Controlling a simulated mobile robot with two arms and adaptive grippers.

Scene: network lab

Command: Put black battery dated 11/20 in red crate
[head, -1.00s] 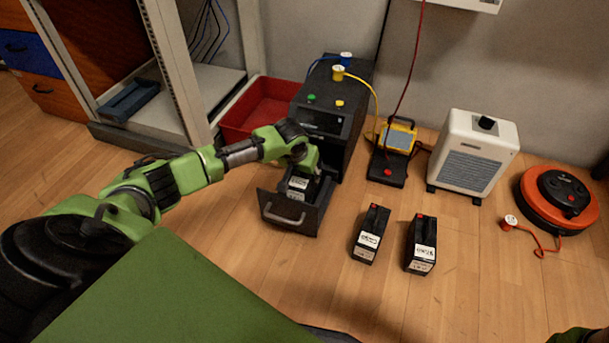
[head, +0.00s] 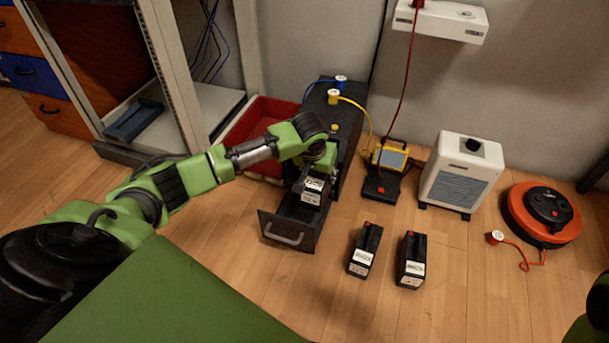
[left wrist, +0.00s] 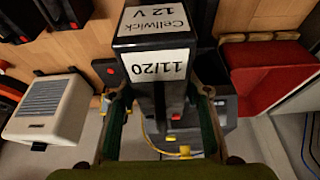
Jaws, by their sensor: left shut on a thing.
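My left gripper (head: 318,168) is shut on a black battery (head: 312,196), held over the open drawer (head: 281,229) of the black cabinet. In the left wrist view, the battery (left wrist: 162,57) sits between the two fingers and its white label reads 11/20, Cellwick 12 V. The red crate (head: 266,107) stands on the floor left of the black cabinet, partly hidden by my left arm. It also shows at the right of the left wrist view (left wrist: 257,78). My right gripper is not in view.
Two other black batteries (head: 365,249) (head: 411,259) stand on the floor right of the drawer. The black cabinet (head: 349,142) and a metal rack (head: 178,75) flank the crate. A white heater (head: 461,173) and an orange cable reel (head: 540,213) are at the right.

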